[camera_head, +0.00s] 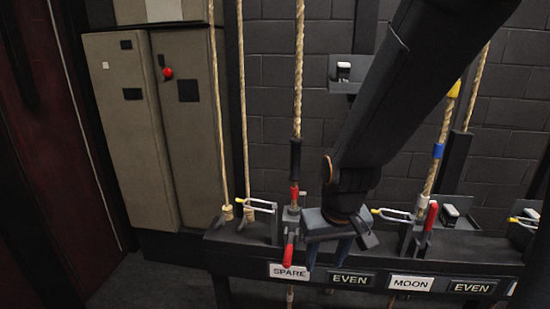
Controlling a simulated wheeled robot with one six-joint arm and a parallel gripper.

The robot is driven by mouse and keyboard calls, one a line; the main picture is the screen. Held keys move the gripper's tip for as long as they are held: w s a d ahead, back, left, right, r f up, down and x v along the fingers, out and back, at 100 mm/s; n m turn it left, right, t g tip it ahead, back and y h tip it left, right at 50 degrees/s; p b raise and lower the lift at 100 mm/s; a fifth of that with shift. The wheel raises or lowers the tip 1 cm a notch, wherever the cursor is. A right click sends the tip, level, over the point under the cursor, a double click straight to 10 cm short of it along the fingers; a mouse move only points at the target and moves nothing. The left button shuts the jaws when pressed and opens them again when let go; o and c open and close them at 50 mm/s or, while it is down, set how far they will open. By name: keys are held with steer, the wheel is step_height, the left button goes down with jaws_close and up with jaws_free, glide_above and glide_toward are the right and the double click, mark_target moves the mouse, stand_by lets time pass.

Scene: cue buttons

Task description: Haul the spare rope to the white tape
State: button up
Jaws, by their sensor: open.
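The spare rope (298,70) is a tan rope hanging straight down above the white SPARE label (289,271). A black sleeve (295,155) and a red band (294,190) are on it just above the rail. A red-handled lever (289,250) sits at its foot, hanging down beside the label. No white tape can be made out on the spare rope. My gripper (327,258) is open, pointing down in front of the rail, to the right of the red lever and above the EVEN label (352,279). It appears empty. My arm hides part of the wall and rail behind it.
The dark rail (245,247) carries more rope locks. The MOON rope (440,140) has yellow and blue tape, with an upright red lever (430,215). Wire-like clips (257,204) stick out along the rail. Tan cabinets (125,120) stand left; the floor (150,285) before them is clear.

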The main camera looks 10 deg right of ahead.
mark_target(297, 160)
steer(key=w+r+t+b, duration=0.2)
steer(key=w+t, duration=0.2)
steer(key=w, duration=0.3)
steer(key=w+r+t+b, duration=0.2)
steer(key=w+t, duration=0.2)
steer(key=w, duration=0.3)
steer(key=w+r+t+b, duration=0.2)
steer(key=w+t, duration=0.2)
steer(key=w, duration=0.4)
steer(key=shift+w+a, duration=0.1)
steer(key=shift+a, duration=0.25)
steer(key=r+t, duration=0.1)
steer(key=w+r+t+b, duration=0.1)
steer(key=r, duration=0.1)
steer(key=w+r+t+h+b, duration=0.1)
steer(key=shift+d+r+m, duration=0.15)
steer(key=shift+r+m, duration=0.1)
steer(key=shift+m, duration=0.05)
steer(key=shift+w+r+t, duration=0.25)
steer(key=shift+r+t, duration=0.15)
steer(key=shift+r, duration=0.15)
steer(key=w, duration=0.7)
steer(key=shift+w+d, duration=0.25)
jaws_close()
